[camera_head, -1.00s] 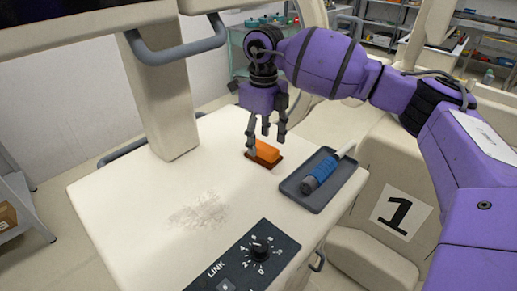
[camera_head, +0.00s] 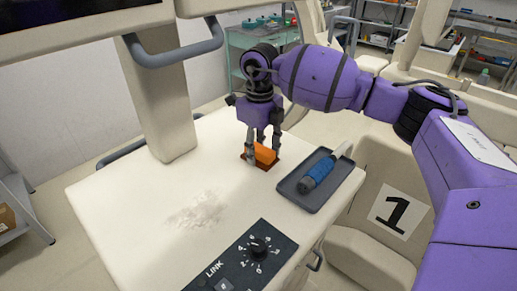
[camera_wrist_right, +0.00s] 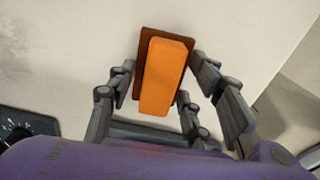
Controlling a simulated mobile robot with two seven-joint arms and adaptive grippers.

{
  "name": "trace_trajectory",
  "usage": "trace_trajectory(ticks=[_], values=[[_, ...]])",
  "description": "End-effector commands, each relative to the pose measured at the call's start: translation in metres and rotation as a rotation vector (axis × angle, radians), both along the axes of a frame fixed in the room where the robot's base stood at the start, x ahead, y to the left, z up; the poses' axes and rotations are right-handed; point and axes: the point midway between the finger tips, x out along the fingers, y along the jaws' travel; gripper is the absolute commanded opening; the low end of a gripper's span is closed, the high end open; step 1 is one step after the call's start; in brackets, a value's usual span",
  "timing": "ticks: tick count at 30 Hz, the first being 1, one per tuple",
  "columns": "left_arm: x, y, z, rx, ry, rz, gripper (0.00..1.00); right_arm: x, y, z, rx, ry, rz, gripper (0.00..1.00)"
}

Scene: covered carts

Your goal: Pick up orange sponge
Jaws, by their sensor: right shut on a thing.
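The orange sponge (camera_head: 265,155) lies on a flat brown pad (camera_head: 248,160) on the white cart top. My right gripper (camera_head: 262,156) reaches down from above with its fingers on either side of the sponge, shut on it. I cannot tell any gap between sponge and pad. My left gripper is out of view.
A grey tray (camera_head: 293,184) with a blue-handled tool (camera_head: 318,172) is right of the sponge. A dusty smudge (camera_head: 198,214) marks the cart top (camera_head: 130,210) at front left. A black dial panel (camera_head: 240,262) is at the front. A beige post (camera_head: 160,105) with a grey handle stands behind left.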

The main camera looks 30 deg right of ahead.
Motion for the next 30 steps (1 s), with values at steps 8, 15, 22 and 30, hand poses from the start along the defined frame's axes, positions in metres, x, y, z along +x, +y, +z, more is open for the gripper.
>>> trace_trajectory(ticks=[8, 15, 22, 30], values=[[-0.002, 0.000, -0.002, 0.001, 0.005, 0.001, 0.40, 0.001, 0.000, 0.022, 0.001, -0.002, 0.000, 0.20], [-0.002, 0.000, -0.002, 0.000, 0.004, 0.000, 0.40, -0.026, 0.008, 0.064, -0.001, -0.003, 0.003, 0.20], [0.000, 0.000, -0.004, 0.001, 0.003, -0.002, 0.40, -0.069, 0.022, 0.099, -0.003, 0.000, 0.005, 0.20], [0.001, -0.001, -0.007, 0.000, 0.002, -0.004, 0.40, -0.112, 0.038, 0.119, -0.002, 0.000, 0.002, 0.20]])
